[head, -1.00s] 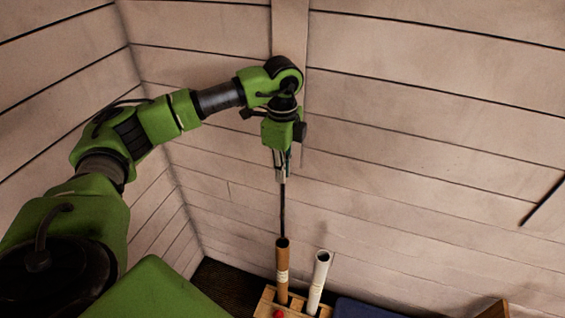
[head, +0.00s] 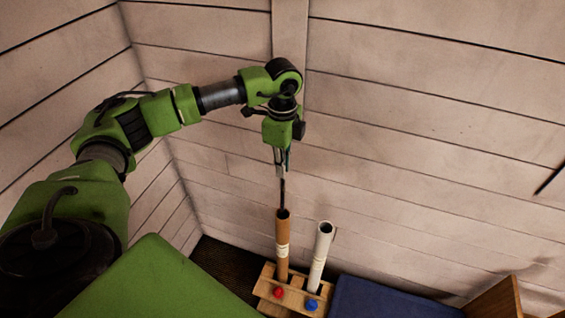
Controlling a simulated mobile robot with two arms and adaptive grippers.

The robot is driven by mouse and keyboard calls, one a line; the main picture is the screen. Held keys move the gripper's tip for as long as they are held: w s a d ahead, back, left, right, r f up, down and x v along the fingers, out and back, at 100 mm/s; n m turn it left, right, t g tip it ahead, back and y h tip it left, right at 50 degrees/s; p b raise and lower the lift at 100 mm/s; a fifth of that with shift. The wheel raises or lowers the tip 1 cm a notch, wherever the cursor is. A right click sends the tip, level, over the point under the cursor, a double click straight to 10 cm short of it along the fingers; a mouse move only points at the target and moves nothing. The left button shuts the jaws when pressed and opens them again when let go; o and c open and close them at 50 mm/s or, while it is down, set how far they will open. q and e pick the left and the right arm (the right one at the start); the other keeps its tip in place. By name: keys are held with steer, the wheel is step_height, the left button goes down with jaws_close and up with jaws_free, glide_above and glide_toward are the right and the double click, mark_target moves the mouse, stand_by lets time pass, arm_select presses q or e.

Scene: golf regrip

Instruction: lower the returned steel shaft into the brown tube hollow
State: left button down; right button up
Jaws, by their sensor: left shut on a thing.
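My left gripper (head: 281,165) is shut on the upper end of the dark steel shaft (head: 282,192), above the brown tube. The shaft hangs upright, and its lower end meets the mouth of the brown tube (head: 282,238). The part of the shaft below the rim is hidden, so I cannot tell how deep it reaches. The brown tube stands upright in a wooden rack (head: 292,296), with a pale band around it. My right gripper is not in view.
A white tube (head: 320,258) stands in the rack to the right of the brown one. A red knob (head: 278,292) and a blue knob (head: 311,304) sit on the rack's front. A dark blue surface (head: 385,300) and a wooden panel (head: 497,301) lie further right. Plank walls stand behind.

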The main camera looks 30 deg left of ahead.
mark_target(282, 217)
arm_select(q)
step_height(282, 217, down, 21)
steer(key=b, duration=1.4)
steer(key=shift+s+f, duration=0.15)
steer(key=shift+s+d+f+b, duration=0.25)
steer(key=shift+s+f+b, duration=0.05)
steer(key=shift+s+f, duration=0.15)
steer(key=shift+f, duration=0.2)
steer(key=shift+d, duration=0.1)
steer(key=c, duration=2)
jaws_free()
steer(key=shift+c, duration=0.2)
steer(key=shift+w+a+f, duration=0.3)
steer(key=shift+w+f, duration=0.05)
steer(key=shift+w, duration=0.05)
steer(key=shift+s+r, duration=0.15)
steer(key=r, duration=1.2)
steer(key=shift+w+r, duration=0.3)
steer(key=shift+r, duration=0.1)
